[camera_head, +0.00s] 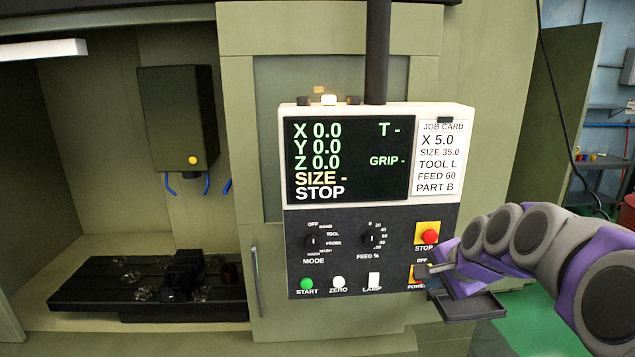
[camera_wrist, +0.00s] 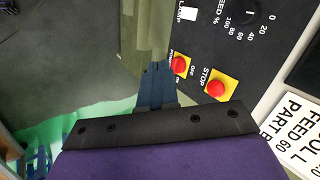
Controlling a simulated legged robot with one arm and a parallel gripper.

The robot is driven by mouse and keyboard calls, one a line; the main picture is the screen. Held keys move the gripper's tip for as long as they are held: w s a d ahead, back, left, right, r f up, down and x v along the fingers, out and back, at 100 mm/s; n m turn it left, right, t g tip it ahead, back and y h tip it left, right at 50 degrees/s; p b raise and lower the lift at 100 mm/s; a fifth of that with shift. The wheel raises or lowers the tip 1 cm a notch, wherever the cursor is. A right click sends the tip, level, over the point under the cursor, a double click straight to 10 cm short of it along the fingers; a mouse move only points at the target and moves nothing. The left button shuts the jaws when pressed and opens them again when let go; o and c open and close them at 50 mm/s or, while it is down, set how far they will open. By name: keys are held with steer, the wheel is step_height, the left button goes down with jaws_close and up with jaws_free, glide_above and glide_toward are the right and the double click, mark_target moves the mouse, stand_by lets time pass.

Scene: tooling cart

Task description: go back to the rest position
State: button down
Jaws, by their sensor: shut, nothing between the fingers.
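My gripper (camera_head: 428,271) is at the lower right corner of the control panel (camera_head: 345,235), at the end of my purple and grey arm. Its thin fingers are shut with nothing between them. They overlap the power switch (camera_head: 414,281) in the head view and partly hide it. In the wrist view the closed dark fingers (camera_wrist: 154,82) point up the picture, just left of the red power switch knob (camera_wrist: 180,64). I cannot tell whether they touch the panel. The red STOP button (camera_head: 430,236) is above the gripper; it also shows in the wrist view (camera_wrist: 215,88).
A small dark tray (camera_head: 468,307) shows just below the gripper. The screen (camera_head: 347,160) reads STOP, and a job card (camera_head: 440,158) is beside it. The machine's open bay with a black table (camera_head: 90,290) is at left. Green floor (camera_head: 535,325) shows at lower right.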

steer(key=s+a+f+n+g+b, duration=0.2)
steer(key=s+a+f+n+b, duration=0.15)
steer(key=s+a+f, duration=0.45)
steer(key=s+a+f+n+g+b, duration=0.3)
steer(key=s+a+f+n, duration=0.15)
steer(key=s+f, duration=0.35)
steer(key=s+f+n+g+h+b, duration=0.1)
steer(key=s+f, duration=0.4)
steer(key=s, duration=0.5)
steer(key=s+f+n+g+b, duration=0.3)
steer(key=s+f+n+b, duration=0.1)
steer(key=s, duration=0.6)
steer(key=shift+s+a+f+h+b, duration=0.25)
steer(key=shift+s+f+h+b, duration=0.15)
steer(key=shift+f+b, duration=0.25)
steer(key=shift+d, duration=0.35)
steer(key=c, duration=1.8)
jaws_free()
steer(key=shift+a, duration=0.15)
